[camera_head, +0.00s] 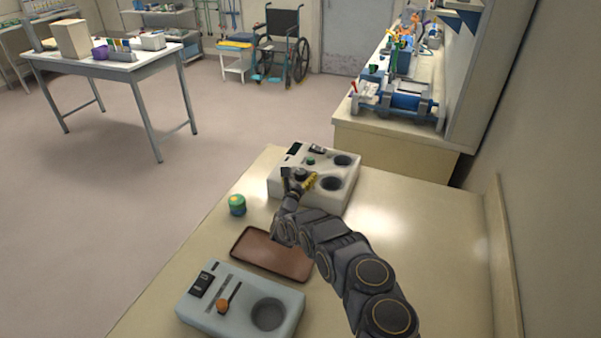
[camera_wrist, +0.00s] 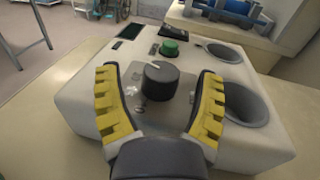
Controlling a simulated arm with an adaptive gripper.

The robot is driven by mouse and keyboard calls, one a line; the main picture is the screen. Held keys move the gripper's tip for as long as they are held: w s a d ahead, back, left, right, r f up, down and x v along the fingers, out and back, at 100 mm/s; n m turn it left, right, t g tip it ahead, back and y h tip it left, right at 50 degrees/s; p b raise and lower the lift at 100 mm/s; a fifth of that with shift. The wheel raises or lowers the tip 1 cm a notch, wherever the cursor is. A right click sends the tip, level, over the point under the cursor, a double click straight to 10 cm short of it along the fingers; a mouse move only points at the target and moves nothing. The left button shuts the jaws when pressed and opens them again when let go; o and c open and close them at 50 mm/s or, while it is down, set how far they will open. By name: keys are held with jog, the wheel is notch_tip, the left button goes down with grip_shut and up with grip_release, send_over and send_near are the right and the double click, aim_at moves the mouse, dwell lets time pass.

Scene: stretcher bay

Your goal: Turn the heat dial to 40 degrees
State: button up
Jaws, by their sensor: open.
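The heat dial (camera_wrist: 160,82) is a dark round knob with a pale pointer line on top, aimed to the upper left in the wrist view. It stands on the top of a white device (camera_wrist: 75,98), which also shows in the head view (camera_head: 322,197). My gripper (camera_wrist: 158,100) has yellow ridged fingers, open, one on each side of the dial with gaps between. In the head view my gripper (camera_head: 298,181) is over the device's near left part and partly covers the dial. The scale markings around the dial are too blurred to read.
The white device also has a green button (camera_wrist: 170,48), a dark display (camera_wrist: 131,31) and two round wells (camera_wrist: 245,104). The counter's right side is clear.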

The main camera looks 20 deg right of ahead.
jog(key=shift+w+d, duration=0.4)
jog(key=shift+w, duration=0.1)
jog(key=c, duration=1.1)
jog(key=shift+d+n, duration=0.2)
jog(key=shift+n, duration=0.1)
jog(key=shift+n+t+y, duration=0.7)
jog(key=shift+y, duration=0.5)
jog(key=shift+a+n+t+y, duration=0.1)
jog(key=shift+n+t+y, duration=0.3)
jog(key=shift+y, duration=0.5)
jog(key=shift+a, duration=0.1)
jog(key=o, duration=1.1)
